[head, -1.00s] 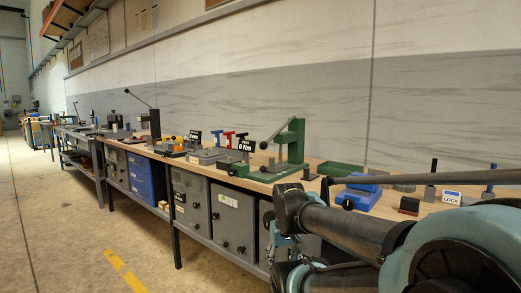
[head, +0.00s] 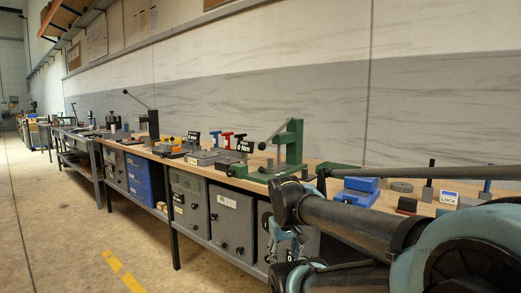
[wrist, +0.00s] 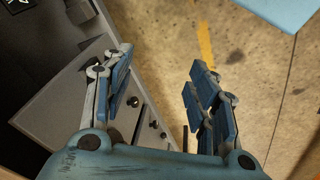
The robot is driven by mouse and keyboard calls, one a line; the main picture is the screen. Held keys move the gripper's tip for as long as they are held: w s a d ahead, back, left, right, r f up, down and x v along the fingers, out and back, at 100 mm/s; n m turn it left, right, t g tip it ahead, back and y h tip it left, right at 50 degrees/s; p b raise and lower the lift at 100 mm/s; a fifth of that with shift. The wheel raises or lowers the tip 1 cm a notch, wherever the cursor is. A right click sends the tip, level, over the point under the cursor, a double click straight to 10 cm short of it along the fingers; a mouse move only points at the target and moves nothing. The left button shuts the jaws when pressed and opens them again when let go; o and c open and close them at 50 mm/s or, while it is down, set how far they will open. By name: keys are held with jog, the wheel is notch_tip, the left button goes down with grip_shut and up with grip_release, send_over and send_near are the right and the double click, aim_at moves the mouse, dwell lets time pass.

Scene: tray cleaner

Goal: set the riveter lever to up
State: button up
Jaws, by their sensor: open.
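No part in view is labelled as the riveter. A black upright post (head: 153,125) on the bench carries a long thin lever (head: 138,99) with a dark knob, slanting up to the left. A green stand (head: 294,142) nearer me has a thin lever (head: 279,133) slanting down to the left to a dark knob. I cannot tell which is the riveter lever. My gripper (wrist: 160,68) is open and empty in the wrist view, above the floor beside grey cabinets; neither lever shows there. In the head view it hangs in front of the bench, partly hidden by my arm.
The long workbench (head: 327,165) runs along the wall, with grey cabinets (head: 231,216) and blue drawers (head: 139,178) beneath. A long grey rod (head: 420,173) crosses above its near end. A blue block (head: 357,190) and a LOCK sign (head: 448,197) stand there. The floor (head: 60,220) at left is clear.

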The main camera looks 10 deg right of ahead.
jog(key=w+d+r+n+h, duration=0.4)
jog(key=w+r+n, duration=0.2)
jog(key=w+r, duration=0.25)
jog(key=n+t+h, duration=0.6)
jog(key=n+h, duration=0.5)
jog(key=n, duration=0.4)
send_near(262, 146)
jog(key=x, duration=0.3)
jog(key=w+x, duration=0.1)
jog(key=x, duration=0.7)
jog(key=shift+w+a+f, duration=0.15)
jog(key=shift+w, duration=0.2)
grip_shut()
